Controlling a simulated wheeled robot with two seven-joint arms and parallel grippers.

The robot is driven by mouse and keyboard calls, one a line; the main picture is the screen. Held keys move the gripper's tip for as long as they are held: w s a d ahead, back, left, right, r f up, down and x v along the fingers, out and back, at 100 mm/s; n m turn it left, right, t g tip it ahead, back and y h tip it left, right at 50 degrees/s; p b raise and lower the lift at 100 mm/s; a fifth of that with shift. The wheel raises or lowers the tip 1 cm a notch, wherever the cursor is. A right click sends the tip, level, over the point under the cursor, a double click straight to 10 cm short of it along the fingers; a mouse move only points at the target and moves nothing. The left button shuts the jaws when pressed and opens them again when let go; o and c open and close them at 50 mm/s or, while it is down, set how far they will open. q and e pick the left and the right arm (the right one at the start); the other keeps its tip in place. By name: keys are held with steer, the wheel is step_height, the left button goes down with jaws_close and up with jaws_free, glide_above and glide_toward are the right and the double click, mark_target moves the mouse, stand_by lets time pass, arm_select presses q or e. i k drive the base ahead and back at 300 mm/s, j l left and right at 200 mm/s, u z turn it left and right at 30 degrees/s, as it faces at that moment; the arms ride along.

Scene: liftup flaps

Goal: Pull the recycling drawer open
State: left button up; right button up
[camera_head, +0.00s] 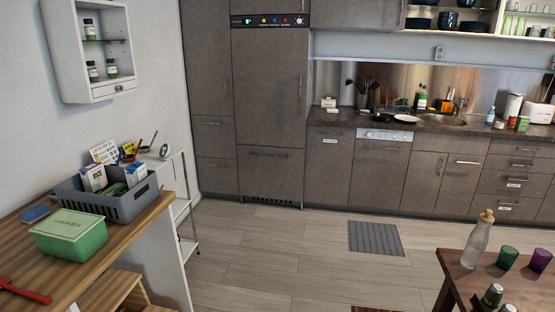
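A run of grey-brown kitchen cabinets stands along the back wall in the head view. A front with a small white label (329,141) is left of the panel with a white control strip (385,135). A stack of drawers (513,173) with handles and pale labels is at the right. All these fronts look closed. The labels are too small to read, so I cannot tell which front is the recycling drawer. Neither of my grippers is in view.
A wooden table (128,236) at the left holds a grey crate (120,208) and a green lunch box (70,236). A low wooden table (458,270) at the lower right holds a bottle (478,243) and cups. The floor (280,245) between is mostly clear, with a grey mat (375,238).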

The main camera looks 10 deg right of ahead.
mark_target(330, 150)
steer(key=i+l+z, duration=0.15)
steer(key=i+z, duration=0.15)
steer(key=i, duration=0.6)
steer(key=i+z, duration=0.35)
steer(key=i, duration=0.6)
steer(key=i+z, duration=0.15)
steer(key=i, duration=0.4)
steer(key=i+z, duration=0.15)
steer(key=i, duration=0.4)
steer(key=i+j+z, duration=0.1)
steer(key=i, duration=0.45)
steer(key=i+j+z, duration=0.15)
steer(key=i+j, duration=0.15)
steer(key=i, duration=0.25)
